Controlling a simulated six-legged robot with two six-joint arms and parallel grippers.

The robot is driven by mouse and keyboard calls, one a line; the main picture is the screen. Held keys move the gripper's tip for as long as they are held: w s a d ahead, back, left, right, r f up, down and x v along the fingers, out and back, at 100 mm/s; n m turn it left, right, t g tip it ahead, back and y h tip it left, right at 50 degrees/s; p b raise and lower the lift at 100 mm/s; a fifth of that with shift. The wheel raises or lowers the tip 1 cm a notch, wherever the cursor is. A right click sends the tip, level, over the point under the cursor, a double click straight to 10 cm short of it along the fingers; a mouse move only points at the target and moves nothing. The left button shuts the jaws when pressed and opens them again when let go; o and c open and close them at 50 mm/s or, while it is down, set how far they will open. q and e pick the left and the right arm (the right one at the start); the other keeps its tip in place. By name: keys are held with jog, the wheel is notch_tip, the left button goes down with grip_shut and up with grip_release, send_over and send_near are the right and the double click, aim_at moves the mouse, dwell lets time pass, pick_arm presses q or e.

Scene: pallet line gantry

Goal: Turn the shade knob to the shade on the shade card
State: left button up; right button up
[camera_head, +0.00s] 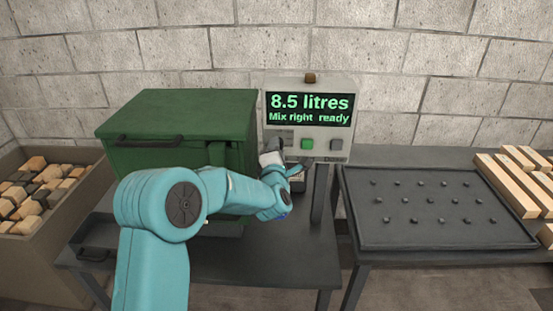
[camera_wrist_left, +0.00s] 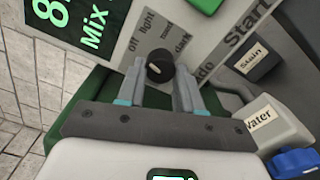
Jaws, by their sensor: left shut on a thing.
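The shade knob (camera_wrist_left: 159,68) is round and black with a pale mark, on the light grey panel of the control box (camera_head: 280,90). Labels "off", "light" and "dark" stand around it, with a small unreadable one between the last two. I cannot tell exactly which label the mark faces. My left gripper (camera_wrist_left: 159,75) is shut on the knob, one finger on each side; in the head view the gripper (camera_head: 272,152) is at the box's lower left and hides the knob. I cannot make out a shade card. My right gripper is not in view.
The display (camera_head: 310,108) reads "8.5 litres" and "Mix right ready". A green button (camera_head: 307,144) and a grey button (camera_head: 336,145) sit below it. A green cabinet (camera_head: 180,115) stands left, a dark studded tray (camera_head: 430,235) right. "Stain" (camera_wrist_left: 250,60) and "water" (camera_wrist_left: 265,118) labels are near the gripper.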

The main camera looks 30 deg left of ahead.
pick_arm(q)
jog(key=shift+d+m+b, duration=0.2)
jog(key=shift+m+b, duration=1.05)
jog(key=shift+m, duration=9.25)
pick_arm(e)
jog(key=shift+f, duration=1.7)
pick_arm(q)
jog(key=o, duration=1)
jog(key=shift+o, duration=0.2)
jog(key=shift+r, duration=0.1)
